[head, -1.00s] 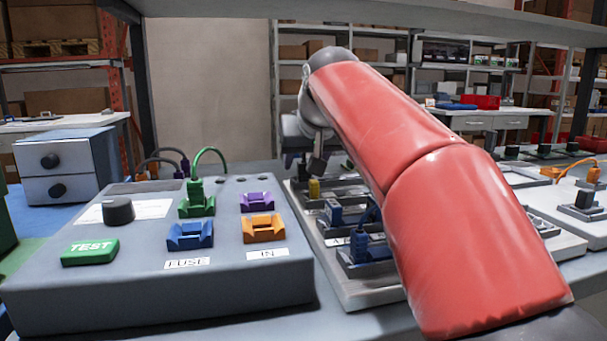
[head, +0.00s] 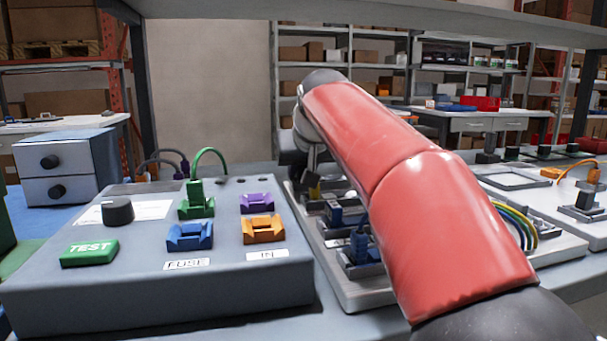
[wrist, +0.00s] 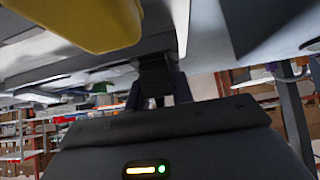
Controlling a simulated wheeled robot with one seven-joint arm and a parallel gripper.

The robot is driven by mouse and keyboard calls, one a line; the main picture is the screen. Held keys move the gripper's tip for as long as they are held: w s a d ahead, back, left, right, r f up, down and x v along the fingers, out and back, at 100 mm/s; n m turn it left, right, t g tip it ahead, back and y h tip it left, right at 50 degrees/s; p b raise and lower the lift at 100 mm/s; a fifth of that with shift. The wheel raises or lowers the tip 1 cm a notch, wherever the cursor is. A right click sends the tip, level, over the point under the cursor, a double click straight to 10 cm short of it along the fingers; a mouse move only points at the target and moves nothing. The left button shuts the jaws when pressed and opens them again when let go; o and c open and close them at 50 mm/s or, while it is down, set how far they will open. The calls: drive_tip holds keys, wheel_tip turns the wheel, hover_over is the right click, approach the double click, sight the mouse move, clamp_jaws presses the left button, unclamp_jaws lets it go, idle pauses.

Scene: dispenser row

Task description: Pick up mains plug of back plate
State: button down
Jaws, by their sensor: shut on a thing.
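In the wrist view my gripper (wrist: 157,98) is shut on a dark block between its two fingers, which I take to be the mains plug (wrist: 155,73). Only a small part of the plug shows, close under a pale surface. In the head view my gripper (head: 312,180) is low over the far end of the light grey plate (head: 355,297), partly hidden by my red arm. The plug cannot be made out there. A yellow part (head: 314,193) is right beside the gripper; a large yellow part (wrist: 85,20) also fills the wrist view's upper left.
A grey test box (head: 160,265) with a green TEST button, coloured sockets and a green plug with a looped cable stands left of the plate. Blue parts (head: 358,245) sit on the plate, near my arm. Coloured wires (head: 518,225) lie right of my arm. A shelf edge crosses above.

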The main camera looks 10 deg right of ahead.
wheel_tip(320, 180, up, 10)
drive_tip(key=p, duration=0.3)
drive_tip(key=shift+p, duration=0.3)
drive_tip(key=shift+r, duration=1.05)
idle(0.7)
